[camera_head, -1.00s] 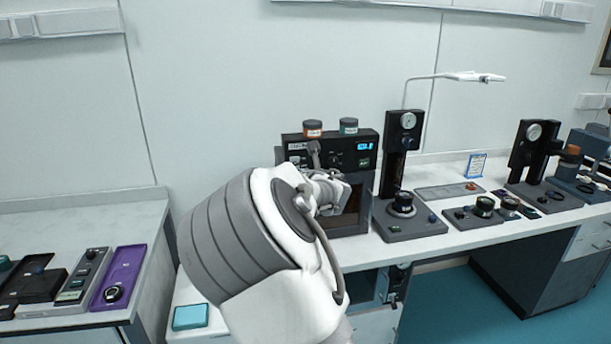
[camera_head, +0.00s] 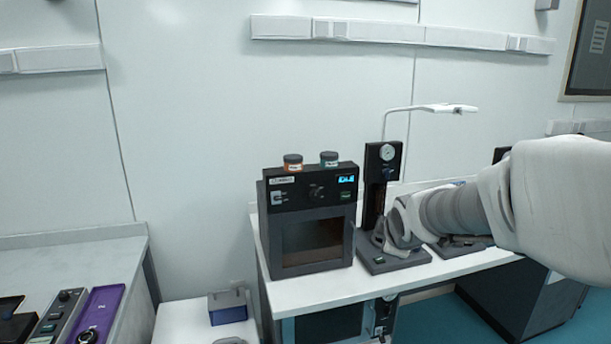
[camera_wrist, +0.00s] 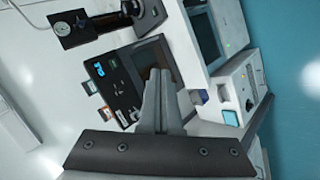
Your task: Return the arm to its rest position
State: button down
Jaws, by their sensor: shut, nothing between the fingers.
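My arm (camera_head: 560,200) comes in from the right in the head view and reaches left across the bench, in front of the gauge stand. My gripper shows in the wrist view (camera_wrist: 161,76), with its two grey fingers together and nothing between them. The fingertips overlap the dark oven-like box (camera_wrist: 118,84) in that picture. I cannot make out the fingers clearly in the head view. The box (camera_head: 310,198) stands on the white bench there, with a lit blue display and a dark window.

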jog(key=s+a+m+g, duration=0.1)
jog(key=s+m, duration=0.6)
jog(key=s, duration=0.7)
jog(key=s+a+m+g, duration=0.1)
jog(key=s+m+g, duration=0.2)
jog(key=s, duration=1.1)
jog(key=m, duration=0.3)
jog(key=shift+a+f+m+y, duration=0.3)
jog(key=shift+a+m+y, duration=0.05)
jog(key=shift+m+y, duration=0.05)
